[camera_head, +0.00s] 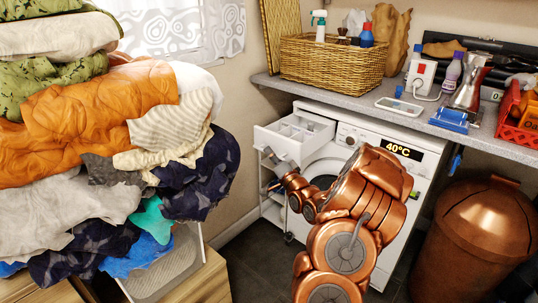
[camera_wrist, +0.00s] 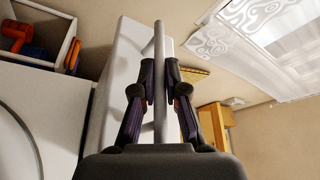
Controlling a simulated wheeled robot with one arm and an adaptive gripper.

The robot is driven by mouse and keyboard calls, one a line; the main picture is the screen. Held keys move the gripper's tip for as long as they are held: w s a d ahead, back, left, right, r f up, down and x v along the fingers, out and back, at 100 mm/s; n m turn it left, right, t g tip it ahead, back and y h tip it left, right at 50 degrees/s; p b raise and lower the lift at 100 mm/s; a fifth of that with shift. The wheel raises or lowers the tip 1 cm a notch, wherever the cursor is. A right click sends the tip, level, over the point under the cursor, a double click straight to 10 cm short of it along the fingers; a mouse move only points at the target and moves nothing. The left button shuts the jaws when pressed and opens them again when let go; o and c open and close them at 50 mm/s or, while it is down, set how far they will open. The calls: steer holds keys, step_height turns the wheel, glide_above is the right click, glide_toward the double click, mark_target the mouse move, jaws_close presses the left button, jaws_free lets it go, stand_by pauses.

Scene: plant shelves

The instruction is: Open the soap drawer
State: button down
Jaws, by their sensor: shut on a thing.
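The soap drawer (camera_head: 283,145) is white and stands pulled out from the upper left of the washing machine (camera_head: 425,161), with its inner compartments showing. In the wrist view, the drawer's white front (camera_wrist: 124,75) lies behind a thin grey bar handle (camera_wrist: 160,60). My gripper (camera_wrist: 161,85) is shut on this handle, with one dark finger on each side of it. In the head view, my gripper (camera_head: 270,174) is at the drawer's front, low and to the left, and is small and partly hidden by my copper arm.
A grey counter (camera_head: 385,115) runs above the machine, with a wicker basket (camera_head: 330,63), bottles and a red crate on it. A tall laundry pile (camera_head: 90,110) stands at left. A copper bin (camera_head: 485,235) stands at right. Dark floor shows left of my arm.

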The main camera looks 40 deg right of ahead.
steer(key=c, duration=1.2)
jaws_free()
steer(key=shift+s, duration=0.15)
steer(key=v, duration=1.1)
steer(key=shift+s, duration=0.35)
steer(key=shift+a+f, duration=0.1)
steer(key=shift+a, duration=0.1)
